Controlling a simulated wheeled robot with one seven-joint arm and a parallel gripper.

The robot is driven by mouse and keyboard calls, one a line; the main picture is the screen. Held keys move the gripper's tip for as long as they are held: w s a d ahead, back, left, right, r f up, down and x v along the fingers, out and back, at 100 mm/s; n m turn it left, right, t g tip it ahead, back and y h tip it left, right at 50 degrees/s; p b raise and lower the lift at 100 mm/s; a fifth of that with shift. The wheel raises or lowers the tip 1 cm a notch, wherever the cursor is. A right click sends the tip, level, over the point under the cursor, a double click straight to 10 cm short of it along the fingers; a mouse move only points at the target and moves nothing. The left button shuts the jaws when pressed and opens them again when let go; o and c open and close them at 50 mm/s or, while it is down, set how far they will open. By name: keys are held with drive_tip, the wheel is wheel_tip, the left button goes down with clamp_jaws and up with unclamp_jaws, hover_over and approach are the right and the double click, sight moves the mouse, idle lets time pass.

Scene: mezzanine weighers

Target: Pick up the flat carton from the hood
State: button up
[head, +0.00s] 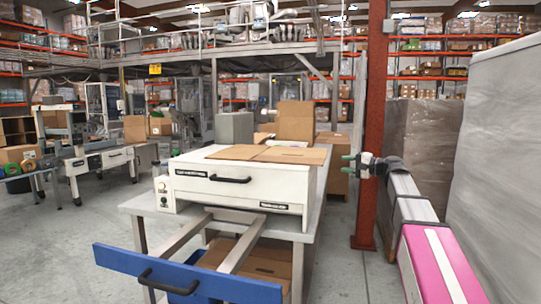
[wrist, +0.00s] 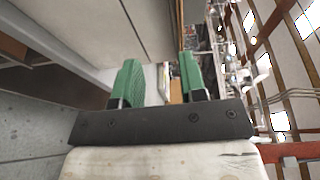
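The flat carton (head: 268,154) is a thin brown sheet of folded cardboard lying on top of the white hood (head: 232,188), with flaps spread and a seam across it. My gripper (head: 349,166) is to the right of the hood, apart from the carton, at about the height of the hood's top. In the wrist view my gripper (wrist: 160,72) shows two green fingers spread apart with nothing held between them. A pale panel fills the left of that view, with a narrow brown edge at its right; I cannot tell whether this edge is the carton.
The hood stands on a grey metal table (head: 312,222). A blue bar (head: 185,275) with a black handle juts out in front. A red column (head: 374,120) and wrapped pallets (head: 432,140) stand at right. An upright open box (head: 295,121) is behind the hood.

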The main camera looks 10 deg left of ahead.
drive_tip(key=w+a+r, duration=0.2)
drive_tip(key=w+a, duration=0.2)
drive_tip(key=a, duration=0.6)
drive_tip(key=shift+r+y, duration=0.15)
drive_tip(key=shift+y, duration=0.15)
drive_tip(key=shift+s, duration=0.1)
drive_tip(key=shift+c, duration=0.3)
clamp_jaws()
